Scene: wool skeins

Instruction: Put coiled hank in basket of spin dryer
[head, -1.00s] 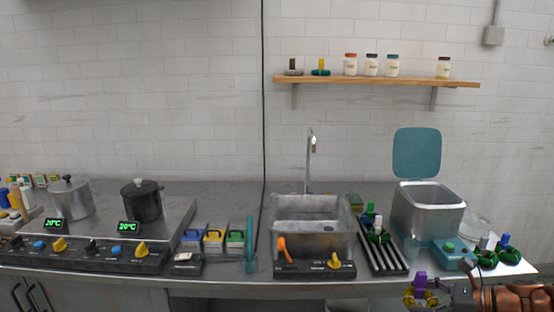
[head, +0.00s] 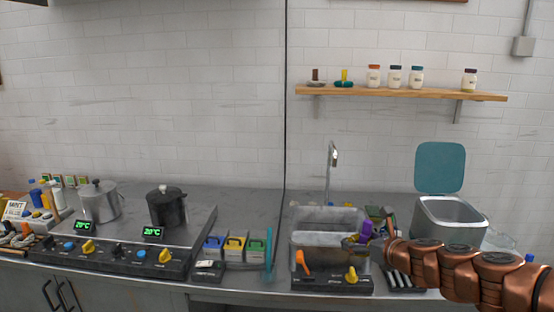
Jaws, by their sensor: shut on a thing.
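The coiled hank, yellowish with a purple upright part (head: 366,229), is held at the end of my copper arm. My gripper (head: 374,239) is small in the view and partly hidden by the hank and my wrist; it is shut on the hank. They appear in front of the right edge of the sink. The spin dryer (head: 440,228) is a metal tub to the right, behind my arm. Its teal lid (head: 440,167) stands open and its top opening shows. The inside of its basket is mostly hidden, and my arm covers its lower front.
A metal sink (head: 312,240) with a tap stands left of my gripper. A black rack (head: 402,281) lies partly under my arm. Two pots (head: 98,200) stand on a hob at left. A wall shelf (head: 400,91) holds jars. Clear counter lies behind the small bins.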

